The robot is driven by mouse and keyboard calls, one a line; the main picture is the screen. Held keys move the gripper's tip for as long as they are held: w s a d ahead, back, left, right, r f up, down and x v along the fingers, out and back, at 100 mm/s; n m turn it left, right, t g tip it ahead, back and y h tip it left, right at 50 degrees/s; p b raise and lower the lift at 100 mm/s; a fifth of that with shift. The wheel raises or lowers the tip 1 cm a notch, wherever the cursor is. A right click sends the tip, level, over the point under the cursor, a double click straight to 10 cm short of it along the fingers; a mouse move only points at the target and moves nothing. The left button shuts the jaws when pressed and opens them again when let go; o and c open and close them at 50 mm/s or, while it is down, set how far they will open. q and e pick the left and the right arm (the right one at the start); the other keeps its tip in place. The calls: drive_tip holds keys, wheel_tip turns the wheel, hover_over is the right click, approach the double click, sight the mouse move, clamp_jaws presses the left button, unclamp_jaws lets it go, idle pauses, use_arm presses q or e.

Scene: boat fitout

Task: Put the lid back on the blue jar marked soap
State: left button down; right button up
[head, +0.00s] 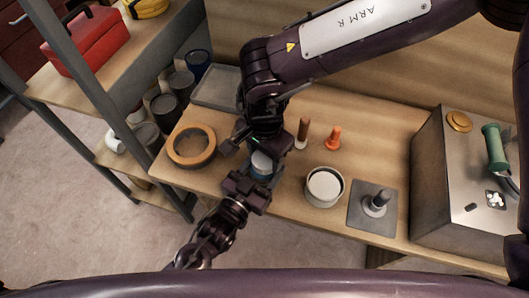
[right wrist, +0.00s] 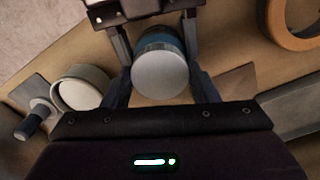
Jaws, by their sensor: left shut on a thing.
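The blue jar (head: 261,172) stands near the front edge of the wooden bench; it also shows in the right wrist view (right wrist: 158,38). A pale grey disc that looks like its lid (right wrist: 160,72) is on or just over the jar's top; I cannot tell whether it is fully seated. No soap marking is readable. My left gripper (head: 257,182) is shut on the jar from the front. My right gripper (head: 259,153) is above, open, with its fingers on either side of the lid and apparent gaps between.
An orange ring (head: 191,146) lies left of the grippers. A white round pot (head: 324,187), a peg on a grey plate (head: 374,206), and brown (head: 303,132) and orange (head: 333,138) handles are to the right. A metal box (head: 438,165) stands at far right, a grey tray (head: 217,86) behind.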

drive_tip(key=c, duration=0.4)
drive_tip(key=m, duration=0.5)
drive_tip(key=shift+m, duration=0.3)
drive_tip(key=shift+c, duration=0.3)
drive_tip(key=m, duration=0.4)
drive_tip(key=shift+m, duration=0.4)
drive_tip(key=m, duration=1.2)
drive_tip(key=shift+f, duration=0.1)
drive_tip(key=m, duration=1.1)
drive_tip(key=shift+m, duration=0.4)
drive_tip(key=m, duration=0.9)
drive_tip(key=shift+m, duration=0.4)
drive_tip(key=o, duration=1.2)
drive_tip(key=shift+c, duration=0.2)
drive_tip(key=shift+w, duration=0.1)
wheel_tip(320, 180, up, 12)
